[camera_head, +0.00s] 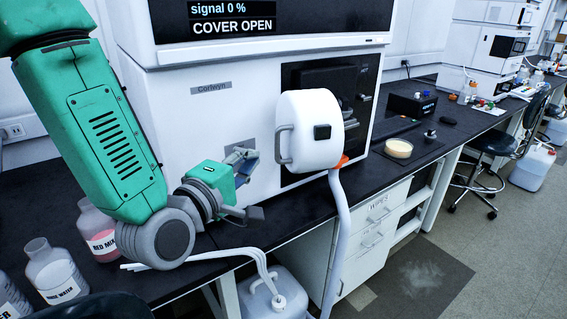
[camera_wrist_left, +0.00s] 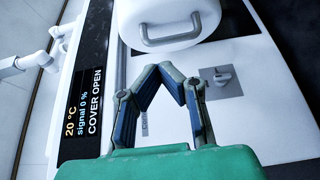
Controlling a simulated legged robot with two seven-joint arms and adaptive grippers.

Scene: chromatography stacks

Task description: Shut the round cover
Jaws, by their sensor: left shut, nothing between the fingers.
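The round cover (camera_head: 309,130) is a thick white disc standing swung out from the front of the white instrument (camera_head: 200,115). It has a grey handle (camera_head: 284,146) on its left side and a dark square latch piece. The dark opening (camera_head: 330,75) behind it is exposed. The screen (camera_head: 232,20) reads COVER OPEN. My left gripper (camera_head: 247,160) is left of the cover and apart from it, in front of the instrument. In the left wrist view the left gripper (camera_wrist_left: 170,70) has its fingertips together and empty, below the cover (camera_wrist_left: 168,14) and its handle (camera_wrist_left: 172,38). My right gripper is not in view.
A white hose (camera_head: 339,225) hangs below the cover from an orange fitting. Bottles (camera_head: 54,272) stand at the bench's left end. A small dark box (camera_head: 411,105) and a yellow dish (camera_head: 398,148) sit on the bench to the right. A grey knob (camera_wrist_left: 223,78) is on the instrument's front.

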